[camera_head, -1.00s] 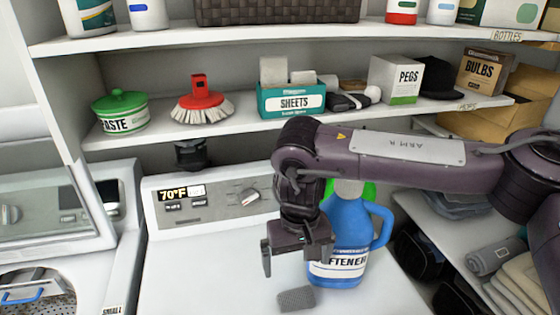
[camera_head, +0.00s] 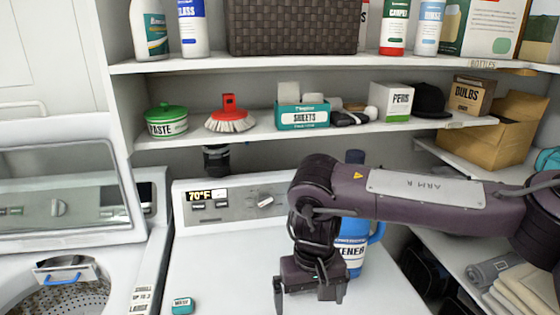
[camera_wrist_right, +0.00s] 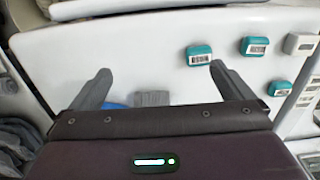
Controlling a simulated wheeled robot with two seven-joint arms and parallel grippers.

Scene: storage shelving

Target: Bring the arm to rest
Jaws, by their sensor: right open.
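My right arm reaches in from the right in the head view, with its upper link level and its wrist hanging down. My right gripper (camera_head: 310,290) points down above the white washer top, in front of the blue softener bottle (camera_head: 352,250). It also shows in the right wrist view (camera_wrist_right: 158,78), with its fingers spread and nothing between them. The arm and wrist hide part of the bottle. My left gripper is not in view.
The washer top (camera_head: 225,270) is mostly clear; a teal block (camera_head: 182,306) sits there. A grey block (camera_wrist_right: 152,98) and several teal blocks show in the wrist view. Behind, a shelf holds a sheets box (camera_head: 302,116), a red brush (camera_head: 230,118) and a pegs box (camera_head: 390,102).

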